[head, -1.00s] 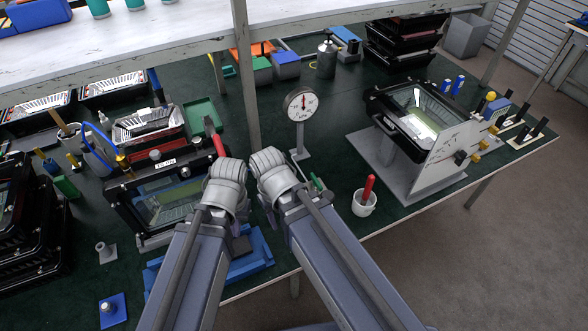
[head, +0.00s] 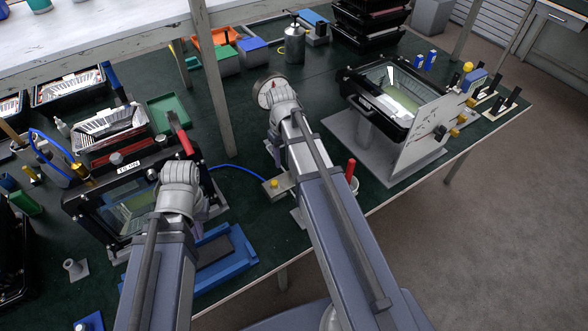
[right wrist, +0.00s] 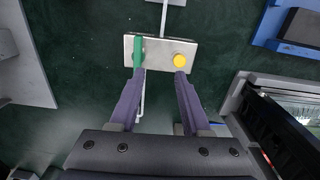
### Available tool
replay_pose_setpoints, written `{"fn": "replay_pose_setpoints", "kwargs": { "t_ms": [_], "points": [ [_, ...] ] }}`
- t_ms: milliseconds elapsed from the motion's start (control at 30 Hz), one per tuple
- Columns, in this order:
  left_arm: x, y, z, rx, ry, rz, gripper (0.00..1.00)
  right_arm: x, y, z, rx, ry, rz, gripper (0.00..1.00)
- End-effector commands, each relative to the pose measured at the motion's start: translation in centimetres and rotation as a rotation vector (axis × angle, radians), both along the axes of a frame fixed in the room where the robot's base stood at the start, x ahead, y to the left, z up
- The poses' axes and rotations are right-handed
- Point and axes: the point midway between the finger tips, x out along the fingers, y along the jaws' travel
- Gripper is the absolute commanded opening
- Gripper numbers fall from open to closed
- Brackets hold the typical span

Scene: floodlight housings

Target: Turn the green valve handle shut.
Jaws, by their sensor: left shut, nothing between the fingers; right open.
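The green valve handle (right wrist: 138,51) lies across the left end of a pale metal block (right wrist: 159,44) in the right wrist view. A round yellow knob (right wrist: 180,60) sits on the block's right part. My right gripper (right wrist: 160,73) is open above the block's near edge, its left fingertip by the handle's lower end. I cannot tell if they touch. The block also shows in the head view (head: 281,186), where my right arm hides the green handle. My left gripper (head: 200,210) is shut and empty near the black-framed housing, its fingers mostly hidden by its wrist.
A blue hose (head: 237,169) runs to the block. A round gauge (head: 264,88) stands behind my right wrist. A red-handled tool (head: 351,171) stands right of my right arm. A black-framed housing (head: 118,206) and a blue tray (head: 222,262) are near my left arm.

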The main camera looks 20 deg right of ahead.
Motion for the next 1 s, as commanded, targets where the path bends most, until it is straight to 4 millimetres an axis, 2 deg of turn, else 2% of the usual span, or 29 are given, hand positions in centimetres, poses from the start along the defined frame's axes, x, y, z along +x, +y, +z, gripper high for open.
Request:
{"fn": "replay_pose_setpoints", "kwargs": {
  "t_ms": [33, 67, 200, 567, 1000],
  "points": [
    [0.0, 0.0, -0.5, 0.000, 0.000, 0.000, 0.00, 0.9, -1.7, -0.5, 0.004, -0.003, -0.015, 0.47],
    [0.0, 0.0, -0.5, 0.000, 0.000, 0.000, 0.00, 1.1, -2.3, -0.5, 0.006, -0.005, -0.019, 0.47],
    [0.0, 0.0, -0.7, 0.000, 0.000, 0.000, 0.00, 1.5, -3.9, -0.7, 0.010, -0.010, -0.027, 0.47],
    [0.0, 0.0, -1.5, 0.000, 0.000, 0.000, 0.00, 1.4, -4.0, -1.5, 0.012, -0.010, -0.026, 0.47],
    [0.0, 0.0, -6.5, 0.000, 0.000, 0.000, 0.00, 1.4, -4.0, -6.5, 0.012, -0.010, -0.026, 0.47]
  ]
}}
